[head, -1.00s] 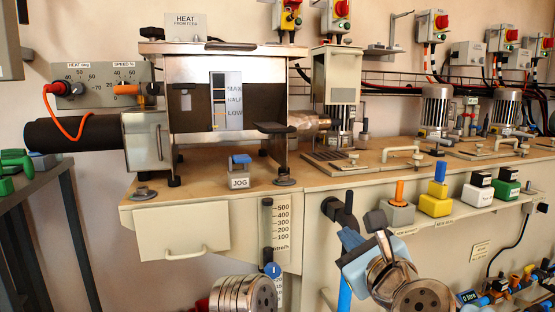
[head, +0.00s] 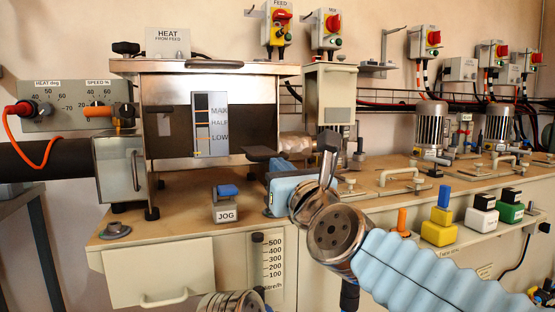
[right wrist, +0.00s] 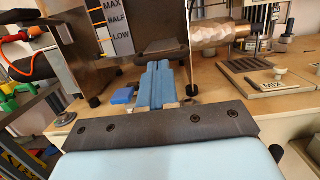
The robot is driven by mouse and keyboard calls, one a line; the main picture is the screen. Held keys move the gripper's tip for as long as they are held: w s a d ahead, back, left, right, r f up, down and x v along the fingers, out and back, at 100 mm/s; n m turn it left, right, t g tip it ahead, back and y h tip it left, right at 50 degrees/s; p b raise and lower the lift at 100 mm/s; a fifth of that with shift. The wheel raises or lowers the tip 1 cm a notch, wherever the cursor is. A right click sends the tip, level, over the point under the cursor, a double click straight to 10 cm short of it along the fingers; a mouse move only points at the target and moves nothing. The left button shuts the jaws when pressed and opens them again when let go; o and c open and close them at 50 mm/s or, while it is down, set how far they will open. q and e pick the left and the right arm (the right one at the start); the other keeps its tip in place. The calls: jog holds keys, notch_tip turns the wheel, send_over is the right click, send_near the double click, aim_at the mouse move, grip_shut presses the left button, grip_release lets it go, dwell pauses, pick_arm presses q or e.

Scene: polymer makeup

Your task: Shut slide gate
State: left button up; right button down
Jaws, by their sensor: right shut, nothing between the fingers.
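The slide gate appears to be the dark flat plate (head: 262,153) that sticks out at the lower right front of the metal hopper (head: 262,110). In the right wrist view the dark plate (right wrist: 163,48) lies straight ahead of my fingers. My right gripper (head: 280,166) is in front of the hopper, close to the plate. In the right wrist view my right gripper (right wrist: 158,66) has its blue fingers together and empty, with their tips just below the plate's near edge. I cannot tell whether they touch it.
A JOG button box (head: 226,202) stands on the wooden bench top (head: 165,225), left of my right gripper. A copper-coloured barrel (right wrist: 205,40) is right of the plate. Colored button boxes (head: 440,216) line the ledge at right. The bench front has a drawer (head: 160,272).

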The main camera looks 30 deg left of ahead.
aim_at(268, 157)
jog(key=shift+x, duration=0.85)
jog(key=p+x, duration=0.1)
jog(key=x, duration=0.1)
jog(key=p+x, duration=0.1)
jog(key=x, duration=0.1)
jog(key=p+x, duration=0.1)
jog(key=x, duration=0.1)
jog(key=shift+w+f, duration=0.1)
jog(key=shift+f, duration=0.3)
jog(key=shift+w, duration=0.1)
jog(key=shift+r, duration=0.15)
